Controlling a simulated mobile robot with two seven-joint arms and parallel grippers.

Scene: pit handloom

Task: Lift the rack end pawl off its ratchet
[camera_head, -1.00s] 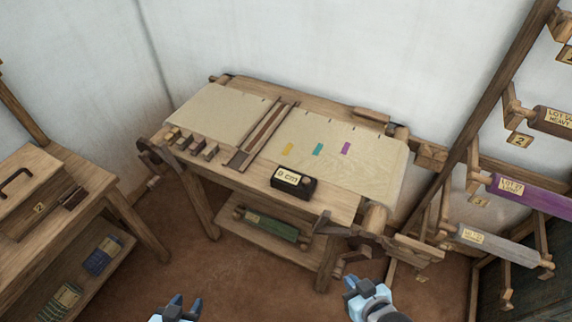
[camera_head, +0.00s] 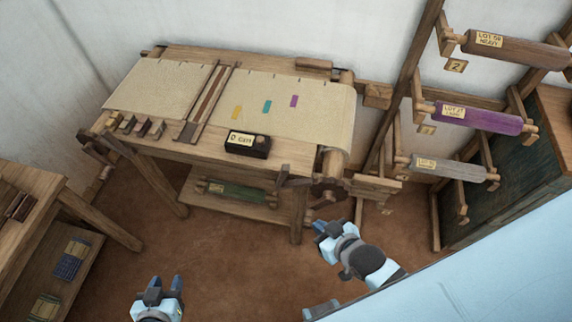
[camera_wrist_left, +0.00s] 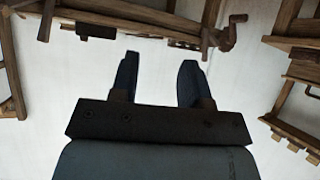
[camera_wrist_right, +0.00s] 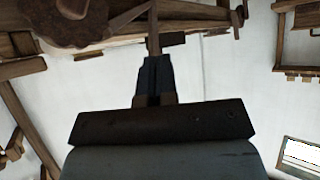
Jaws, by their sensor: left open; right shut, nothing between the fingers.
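A dark toothed ratchet wheel (camera_head: 328,190) sits at the right front end of the wooden loom; its scalloped edge also shows at the upper left of the right wrist view (camera_wrist_right: 72,22). A dark lever-like piece (camera_head: 288,180) stands left of the wheel; I cannot tell for sure whether it is the pawl or how it meets the teeth. My right gripper (camera_head: 320,230) is shut and empty, in front of and below the wheel in the head view, with no clear contact. My left gripper (camera_head: 163,286) is open and empty, over the floor in front of the loom.
The loom table carries cloth (camera_head: 310,105), small wooden blocks (camera_head: 140,128) and a black labelled box (camera_head: 247,145). A green roll (camera_head: 238,190) lies on its lower shelf. A rack with labelled rolls, including a purple one (camera_head: 475,117), stands right. A side bench (camera_head: 35,185) stands left.

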